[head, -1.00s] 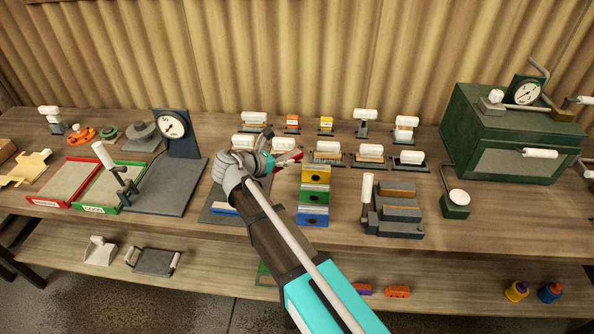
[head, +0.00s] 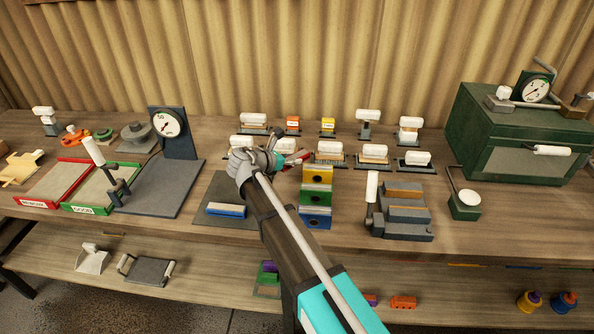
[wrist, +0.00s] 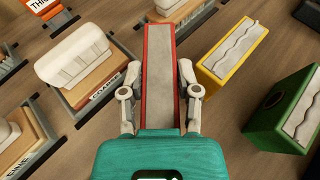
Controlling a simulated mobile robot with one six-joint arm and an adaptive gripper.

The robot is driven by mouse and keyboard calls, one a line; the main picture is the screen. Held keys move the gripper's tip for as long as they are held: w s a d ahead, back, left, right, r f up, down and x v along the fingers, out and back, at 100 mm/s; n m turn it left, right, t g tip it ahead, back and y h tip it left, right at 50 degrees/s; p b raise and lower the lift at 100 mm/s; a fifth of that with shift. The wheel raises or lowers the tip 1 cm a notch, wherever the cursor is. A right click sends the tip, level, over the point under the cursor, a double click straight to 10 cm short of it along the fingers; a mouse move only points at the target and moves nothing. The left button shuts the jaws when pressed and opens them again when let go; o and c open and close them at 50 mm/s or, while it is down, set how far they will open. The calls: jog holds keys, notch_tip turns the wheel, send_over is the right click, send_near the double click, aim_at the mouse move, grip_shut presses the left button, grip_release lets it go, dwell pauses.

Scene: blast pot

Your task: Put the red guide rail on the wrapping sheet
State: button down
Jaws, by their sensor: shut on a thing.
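The red guide rail (wrist: 160,95) has red sides and a grey top. In the wrist view it lies lengthwise between the fingers of my gripper (wrist: 160,72), which is shut on it. In the head view my gripper (head: 277,159) holds the red rail (head: 299,156) above the bench, just behind the stacked coloured blocks. A dark grey flat sheet, seemingly the wrapping sheet (head: 213,189), lies left of my arm, with a blue block (head: 226,211) on its front part. My arm hides the sheet's right side.
Yellow, green and blue blocks (head: 316,197) stand right of my forearm. White-topped stamp-like blocks (head: 374,152) line the back. A gauge stand (head: 168,125) is left of the sheet. A grey stepped fixture (head: 402,213) with an upright white handle stands to the right.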

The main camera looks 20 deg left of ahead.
aim_at(293, 173)
jog(key=shift+w+f+b, duration=0.45)
jog(key=shift+f+b, duration=0.35)
jog(key=shift+b, duration=0.1)
jog(key=shift+f+b, duration=1.15)
jog(key=shift+f, duration=0.1)
jog(key=c, duration=0.6)
grip_release()
